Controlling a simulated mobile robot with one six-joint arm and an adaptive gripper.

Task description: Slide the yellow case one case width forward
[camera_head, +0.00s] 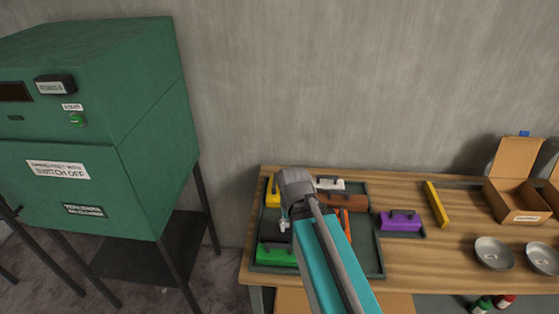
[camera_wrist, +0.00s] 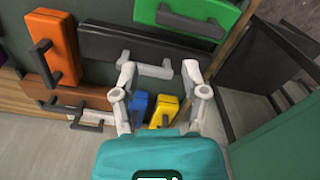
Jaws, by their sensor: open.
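The yellow case (camera_head: 272,190) stands at the back left corner of the dark tray (camera_head: 366,262), partly hidden behind my arm. In the wrist view the yellow case (camera_wrist: 162,112) shows low in the picture, beside a blue case (camera_wrist: 139,106), partly covered by my teal palm. My gripper (camera_head: 284,226) hangs over the left part of the tray; in the wrist view it (camera_wrist: 159,70) is open. A light grey handle on a black case (camera_wrist: 115,42) shows between its fingertips. I cannot tell whether the fingers touch anything.
Green (camera_head: 276,255), brown (camera_head: 334,198), orange (camera_head: 345,224) and white (camera_head: 330,184) cases share the tray. A purple case (camera_head: 400,222), a yellow bar (camera_head: 437,204), bowls (camera_head: 494,252) and a cardboard box (camera_head: 519,214) lie rightward. A green cabinet (camera_head: 100,140) stands at left.

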